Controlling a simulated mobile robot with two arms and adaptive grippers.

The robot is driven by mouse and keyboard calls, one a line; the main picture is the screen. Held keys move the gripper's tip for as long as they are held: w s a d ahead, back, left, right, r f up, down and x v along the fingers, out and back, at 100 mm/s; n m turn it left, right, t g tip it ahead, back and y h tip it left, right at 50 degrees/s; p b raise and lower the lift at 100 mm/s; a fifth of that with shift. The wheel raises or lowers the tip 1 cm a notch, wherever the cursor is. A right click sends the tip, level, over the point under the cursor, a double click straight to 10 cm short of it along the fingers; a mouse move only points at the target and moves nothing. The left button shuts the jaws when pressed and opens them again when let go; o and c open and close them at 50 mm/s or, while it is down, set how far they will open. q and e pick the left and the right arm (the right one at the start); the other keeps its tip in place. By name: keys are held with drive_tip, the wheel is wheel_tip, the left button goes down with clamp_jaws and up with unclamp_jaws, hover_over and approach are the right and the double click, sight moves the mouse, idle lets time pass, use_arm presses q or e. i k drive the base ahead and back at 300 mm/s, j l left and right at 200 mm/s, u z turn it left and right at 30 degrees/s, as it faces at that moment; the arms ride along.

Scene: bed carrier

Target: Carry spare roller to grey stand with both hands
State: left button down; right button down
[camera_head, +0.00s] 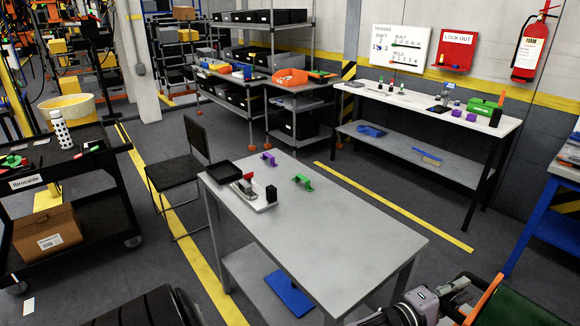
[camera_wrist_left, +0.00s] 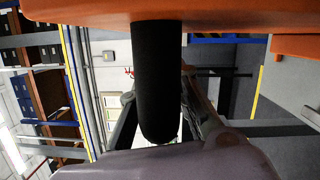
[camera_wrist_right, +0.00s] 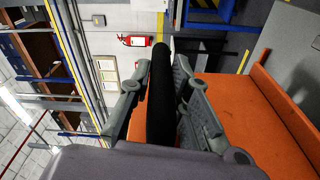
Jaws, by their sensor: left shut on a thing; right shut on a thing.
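The spare roller appears to be the orange and dark green load (camera_head: 535,303) cut off at the bottom right of the head view. Black bar-like grips stand out beside its orange sides. My left gripper (camera_head: 456,290) is at its left edge; in the left wrist view it is shut on a black bar (camera_wrist_left: 157,75) below an orange part (camera_wrist_left: 230,12). My right gripper (camera_wrist_right: 160,90) is shut on another black bar (camera_wrist_right: 160,112) beside an orange panel (camera_wrist_right: 250,110); it is out of the head view. I cannot tell which thing is the grey stand; a grey table (camera_head: 345,232) stands ahead.
The table carries a black tray (camera_head: 223,173), a small fixture (camera_head: 254,192) and purple and green pieces. A black chair (camera_head: 175,175) and dark cart (camera_head: 90,218) stand left. A white-topped bench (camera_head: 430,105) is along the back wall, a blue-framed bench (camera_head: 545,205) at right. Floor between table and benches is clear.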

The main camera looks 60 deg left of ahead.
sight(335, 239)
drive_tip(key=k, duration=0.95)
drive_tip(key=k+u, duration=0.15)
drive_tip(key=u, duration=0.85)
drive_tip(key=l+u, duration=0.25)
drive_tip(key=l, duration=0.25)
drive_tip(key=l+u, duration=0.25)
drive_tip(key=l, duration=0.3)
drive_tip(key=i+l, duration=0.35)
drive_tip(key=l, duration=0.25)
drive_tip(key=i+j, duration=0.15)
drive_tip(key=i, duration=0.45)
drive_tip(key=i+j, duration=0.1)
drive_tip(key=i, duration=0.5)
